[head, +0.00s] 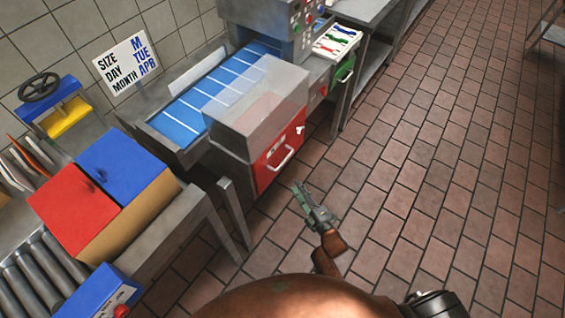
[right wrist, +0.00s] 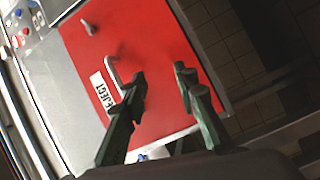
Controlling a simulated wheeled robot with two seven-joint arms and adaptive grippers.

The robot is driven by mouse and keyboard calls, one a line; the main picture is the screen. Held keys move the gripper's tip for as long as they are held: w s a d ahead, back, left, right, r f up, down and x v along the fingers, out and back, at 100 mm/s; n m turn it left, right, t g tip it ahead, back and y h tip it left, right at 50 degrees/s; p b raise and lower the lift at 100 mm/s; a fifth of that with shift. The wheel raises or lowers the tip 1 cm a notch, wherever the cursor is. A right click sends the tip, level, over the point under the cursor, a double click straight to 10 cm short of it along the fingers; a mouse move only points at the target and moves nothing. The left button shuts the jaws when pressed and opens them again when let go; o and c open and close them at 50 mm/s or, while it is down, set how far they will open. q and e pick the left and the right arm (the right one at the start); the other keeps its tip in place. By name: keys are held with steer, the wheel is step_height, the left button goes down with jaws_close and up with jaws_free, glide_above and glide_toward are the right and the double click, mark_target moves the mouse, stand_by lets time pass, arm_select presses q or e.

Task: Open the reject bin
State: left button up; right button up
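The reject bin's red front (head: 283,148) is set in the grey machine below the blue belt and looks shut flush. It carries a pale bar handle (head: 275,164) and a small white knob (head: 299,130). My right gripper (head: 297,187) is in front of the bin, to the lower right of the handle. In the wrist view its fingers (right wrist: 162,80) are apart and empty; the left fingertip overlaps the handle's lower end. My left gripper is not in view.
A clear box (head: 255,105) stands above the bin at the end of the blue belt (head: 215,92). A table with red (head: 72,208) and blue (head: 125,165) lidded boxes is at left. The tiled floor (head: 440,170) to the right is free.

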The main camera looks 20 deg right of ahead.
mark_target(284, 161)
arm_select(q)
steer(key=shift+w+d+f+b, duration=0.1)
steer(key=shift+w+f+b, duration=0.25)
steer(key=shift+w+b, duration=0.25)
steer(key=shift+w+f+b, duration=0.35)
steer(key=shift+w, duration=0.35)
arm_select(e)
steer(key=shift+w+a+r+n+t+y, duration=0.3)
steer(key=shift+w+a+r+n, duration=0.2)
steer(key=shift+w+r, duration=1.05)
steer(key=shift+w+a+r+n+t+y, duration=0.15)
steer(key=shift+w+a+r+n+t, duration=0.3)
steer(key=shift+w+r, duration=1)
steer(key=shift+w+a+r+n+t+y, duration=0.2)
steer(key=shift+w+a+r+n, duration=0.4)
steer(key=shift+w+r, duration=0.95)
steer(key=shift+a+f, duration=0.1)
steer(key=shift+c, duration=0.3)
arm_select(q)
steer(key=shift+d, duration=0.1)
arm_select(e)
jaws_close()
